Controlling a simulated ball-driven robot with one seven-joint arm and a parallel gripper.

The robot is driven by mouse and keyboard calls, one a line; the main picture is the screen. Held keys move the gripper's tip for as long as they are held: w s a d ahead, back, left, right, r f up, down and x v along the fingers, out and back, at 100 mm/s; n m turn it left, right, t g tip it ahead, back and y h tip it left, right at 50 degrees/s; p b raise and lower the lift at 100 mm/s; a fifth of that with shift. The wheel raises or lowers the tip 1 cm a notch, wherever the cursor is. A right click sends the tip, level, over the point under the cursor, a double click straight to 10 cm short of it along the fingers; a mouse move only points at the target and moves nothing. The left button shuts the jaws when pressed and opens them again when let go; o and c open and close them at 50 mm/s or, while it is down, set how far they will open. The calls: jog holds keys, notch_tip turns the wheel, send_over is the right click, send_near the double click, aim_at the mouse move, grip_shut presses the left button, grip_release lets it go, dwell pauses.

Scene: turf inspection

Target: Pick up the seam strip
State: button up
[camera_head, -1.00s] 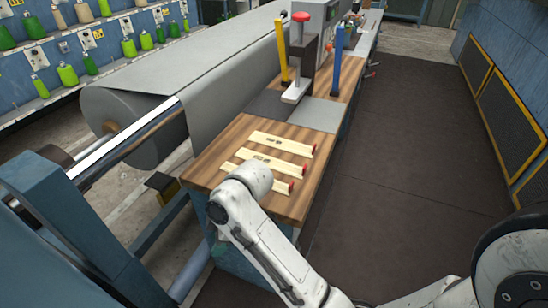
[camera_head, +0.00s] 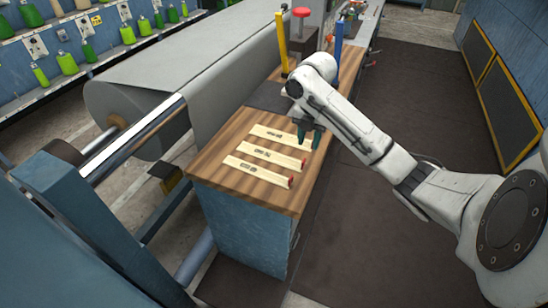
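Three pale wooden-looking seam strips lie side by side on the brown wooden bench top (camera_head: 228,140): the far strip (camera_head: 268,132), the middle strip (camera_head: 262,151) and the near strip (camera_head: 248,167). Each has small dark marks on top and a red tip at its right end; the far strip's red tip is mostly hidden by my gripper. My gripper (camera_head: 309,137) points down with its dark green fingers apart, at the right end of the far strip. I see no strip held between the fingers, and cannot tell whether they touch the far strip.
A big grey roll (camera_head: 140,105) lies left of the bench. Behind the strips stand a yellow post (camera_head: 281,42), a blue post (camera_head: 338,43) and a red-topped press (camera_head: 301,14). The dark floor mat (camera_head: 410,120) to the right is clear.

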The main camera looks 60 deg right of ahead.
aim_at(304, 161)
notch_tip(304, 161, down, 3)
jog(key=shift+f, duration=0.1)
jog(key=shift+w+a+f+p, duration=0.1)
jog(key=shift+w+f+p, duration=0.1)
jog(key=shift+f, duration=1.15)
jog(key=shift+w+a+f+p, duration=0.1)
jog(key=shift+f+p, duration=0.1)
jog(key=shift+f, duration=1.1)
grip_shut()
